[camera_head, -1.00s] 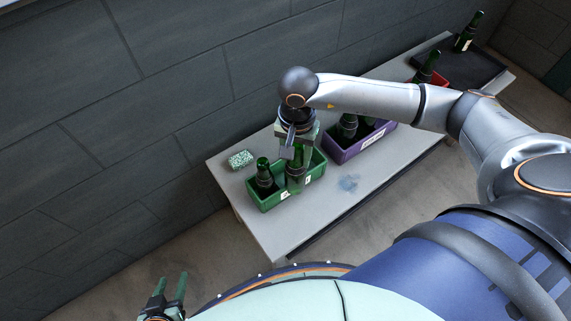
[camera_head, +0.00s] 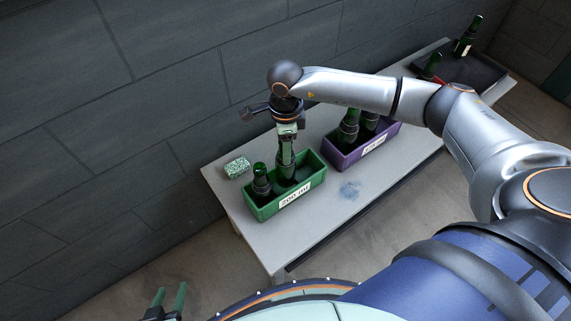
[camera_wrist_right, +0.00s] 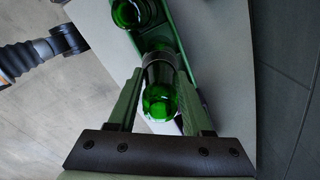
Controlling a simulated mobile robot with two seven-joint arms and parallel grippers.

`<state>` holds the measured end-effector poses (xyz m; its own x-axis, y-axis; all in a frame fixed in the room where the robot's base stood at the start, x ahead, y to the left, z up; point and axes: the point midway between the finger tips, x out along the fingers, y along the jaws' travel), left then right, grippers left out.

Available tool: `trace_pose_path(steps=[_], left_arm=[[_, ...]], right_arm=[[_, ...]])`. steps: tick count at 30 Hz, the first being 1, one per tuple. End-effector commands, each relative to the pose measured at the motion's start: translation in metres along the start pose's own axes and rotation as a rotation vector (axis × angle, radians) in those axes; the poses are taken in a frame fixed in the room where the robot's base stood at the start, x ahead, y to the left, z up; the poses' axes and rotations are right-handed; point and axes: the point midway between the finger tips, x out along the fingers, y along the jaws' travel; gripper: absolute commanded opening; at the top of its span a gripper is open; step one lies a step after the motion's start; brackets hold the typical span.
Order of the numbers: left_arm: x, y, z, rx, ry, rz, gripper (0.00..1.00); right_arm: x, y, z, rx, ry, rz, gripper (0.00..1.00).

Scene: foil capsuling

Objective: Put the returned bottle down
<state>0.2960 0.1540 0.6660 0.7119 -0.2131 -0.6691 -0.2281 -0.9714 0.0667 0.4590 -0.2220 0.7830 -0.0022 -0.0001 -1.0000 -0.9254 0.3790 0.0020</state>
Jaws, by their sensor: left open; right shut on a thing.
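A dark green bottle (camera_head: 285,163) stands roughly upright in the green crate (camera_head: 262,213), at the end away from the other green bottle (camera_head: 261,183). Whether its base touches the crate floor is hidden. My right gripper (camera_head: 287,133) is above it, shut on its upper part. In the right wrist view the held bottle (camera_wrist_right: 160,98) sits between the two green fingers, and the other bottle (camera_wrist_right: 128,12) shows at the top. My left gripper (camera_head: 171,297) is open and empty at the lower left, away from the table.
The grey table (camera_head: 345,205) also carries a purple crate (camera_head: 345,160) with bottles, close to the right of the green crate. A speckled green block (camera_head: 237,167) lies left of the green crate. The wall runs behind.

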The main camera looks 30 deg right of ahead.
Motion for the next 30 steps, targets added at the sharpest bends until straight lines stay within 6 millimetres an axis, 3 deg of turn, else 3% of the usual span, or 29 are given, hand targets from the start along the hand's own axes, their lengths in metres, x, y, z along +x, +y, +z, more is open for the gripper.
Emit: trace_pose_path(steps=[14, 25, 26, 30], left_arm=[[0.001, 0.001, 0.002, 0.000, -0.002, 0.002, 0.50], [0.003, 0.002, 0.007, 0.000, -0.008, 0.004, 0.50], [0.002, 0.002, 0.006, 0.000, -0.009, 0.005, 0.50], [0.002, 0.003, 0.005, 0.000, -0.008, 0.006, 0.50]], right_arm=[[0.054, 0.000, 0.001, -0.003, -0.001, -0.001, 0.00], [0.060, -0.001, 0.000, -0.004, -0.001, -0.003, 0.00], [0.058, 0.000, 0.000, -0.004, -0.001, -0.002, 0.53], [0.058, 0.000, 0.000, -0.004, 0.000, -0.002, 0.69]])
